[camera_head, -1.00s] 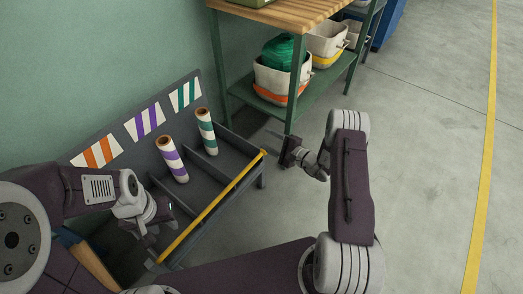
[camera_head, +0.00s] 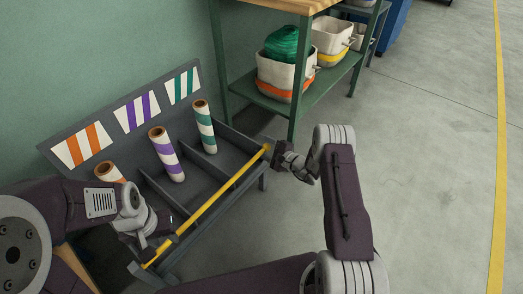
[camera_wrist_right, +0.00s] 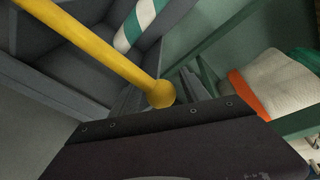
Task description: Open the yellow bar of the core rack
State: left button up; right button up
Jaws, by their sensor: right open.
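The core rack (camera_head: 227,143) is dark grey and stands against the green wall. Its yellow bar (camera_head: 222,192) runs along the front edge, across the compartments. My right gripper (camera_head: 272,150) is at the bar's far right end. In the right wrist view the yellow bar (camera_wrist_right: 95,42) ends in a round knob (camera_wrist_right: 161,94). The knob lies in front of the gap between my open right fingers; whether they touch it I cannot tell. My left gripper (camera_head: 149,247) is close to the bar's near left end; its fingers are too small and dark to read.
Purple-striped (camera_head: 167,155), green-striped (camera_head: 204,127) and partly hidden orange-striped (camera_head: 109,172) rolls stand in the rack. A wooden-topped green table (camera_head: 290,5) stands beyond, with bins (camera_head: 285,73) on its lower shelf. Open floor (camera_head: 430,170) lies to the right.

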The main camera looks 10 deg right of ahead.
jog(key=shift+w+a, duration=0.2)
jog(key=shift+w, duration=0.1)
jog(key=shift+c, duration=0.3)
grip_shut()
dwell(1.0)
